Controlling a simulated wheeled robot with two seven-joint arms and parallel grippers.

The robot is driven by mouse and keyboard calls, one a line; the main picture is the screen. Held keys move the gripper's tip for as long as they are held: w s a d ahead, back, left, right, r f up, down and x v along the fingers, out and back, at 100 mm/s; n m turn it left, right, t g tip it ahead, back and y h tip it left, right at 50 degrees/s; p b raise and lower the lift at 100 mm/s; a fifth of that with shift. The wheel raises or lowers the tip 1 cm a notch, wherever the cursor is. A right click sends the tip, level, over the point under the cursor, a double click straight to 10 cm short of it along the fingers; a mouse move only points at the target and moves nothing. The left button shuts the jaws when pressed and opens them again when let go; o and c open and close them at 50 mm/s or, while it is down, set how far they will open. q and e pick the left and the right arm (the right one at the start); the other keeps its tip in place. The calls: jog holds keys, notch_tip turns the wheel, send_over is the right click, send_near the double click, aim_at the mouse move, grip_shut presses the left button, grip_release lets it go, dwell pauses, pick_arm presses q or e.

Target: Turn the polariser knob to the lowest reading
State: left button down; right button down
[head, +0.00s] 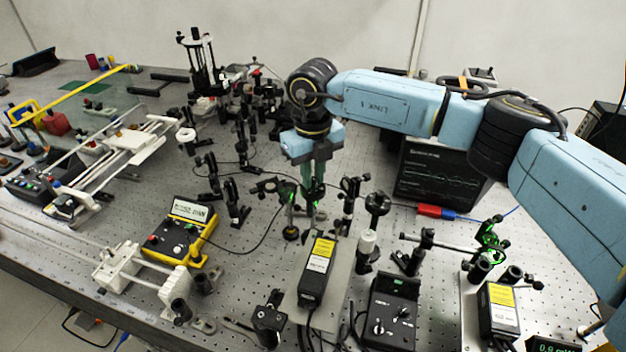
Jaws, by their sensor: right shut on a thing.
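My right gripper (314,188) points straight down over the optics in the middle of the bench, with the blue arm coming in from the right. Its fingers are shut on what appears to be the polariser knob, at a post mount that glows green. The fingers and the wrist largely hide the knob, so its angle cannot be told. A yellow power meter (172,246) stands to the left with a cable running toward the optics. Its lit display (193,211) shows a reading in mW, too small to read surely. My left gripper is out of view.
A black laser module with a yellow label (319,262) stands in front of the gripper, with a black control box (393,312) to its right. A dark monitor (440,176) stands behind. Several posts crowd close around the gripper. Bare breadboard (255,262) lies right of the meter.

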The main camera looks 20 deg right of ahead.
aim_at(313, 179)
jog(key=shift+n+b, duration=0.65)
jog(key=shift+n, duration=0.45)
jog(key=c, duration=1.3)
grip_release()
jog(key=shift+c, duration=0.2)
notch_tip(313, 179, up, 14)
jog(key=b, duration=0.1)
jog(key=shift+f, duration=0.25)
